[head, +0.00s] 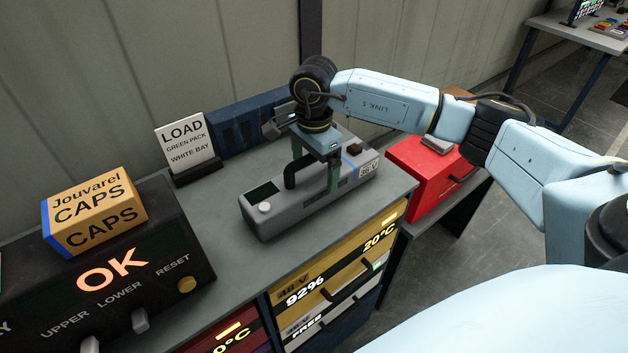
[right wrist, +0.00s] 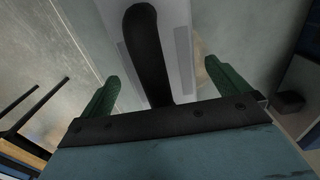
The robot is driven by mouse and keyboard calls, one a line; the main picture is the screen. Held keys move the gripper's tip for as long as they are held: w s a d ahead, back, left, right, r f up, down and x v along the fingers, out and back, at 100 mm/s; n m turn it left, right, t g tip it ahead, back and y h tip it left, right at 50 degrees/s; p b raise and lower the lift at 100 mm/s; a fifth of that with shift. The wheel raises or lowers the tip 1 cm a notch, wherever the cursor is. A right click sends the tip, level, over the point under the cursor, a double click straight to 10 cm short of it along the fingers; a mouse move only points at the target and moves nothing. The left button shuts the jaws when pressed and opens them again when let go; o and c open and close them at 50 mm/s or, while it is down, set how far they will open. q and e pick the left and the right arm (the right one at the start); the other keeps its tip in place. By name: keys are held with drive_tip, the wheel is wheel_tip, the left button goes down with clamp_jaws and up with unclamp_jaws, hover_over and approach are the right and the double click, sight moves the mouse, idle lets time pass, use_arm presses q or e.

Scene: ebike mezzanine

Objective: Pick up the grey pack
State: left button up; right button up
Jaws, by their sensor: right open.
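The grey pack (head: 277,219) lies on the grey bench top, with a black handle (head: 291,170) along its top and a blue band and "36 V" label at its right end. My right gripper (head: 316,170) is above the pack, pointing down, with its green fingers open. In the right wrist view the handle (right wrist: 148,45) runs between the two green fingers (right wrist: 160,80), with a gap on each side. The gripper hides part of the handle in the head view. My left gripper is not in view.
A "LOAD green pack white bay" sign (head: 186,140) stands behind the pack. A black control box (head: 150,245) with an orange caps box (head: 95,211) is at left. Drawers (head: 340,270) are below the bench top.

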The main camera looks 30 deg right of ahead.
drive_tip(key=c, duration=2)
drive_tip(key=shift+w+r, duration=0.25)
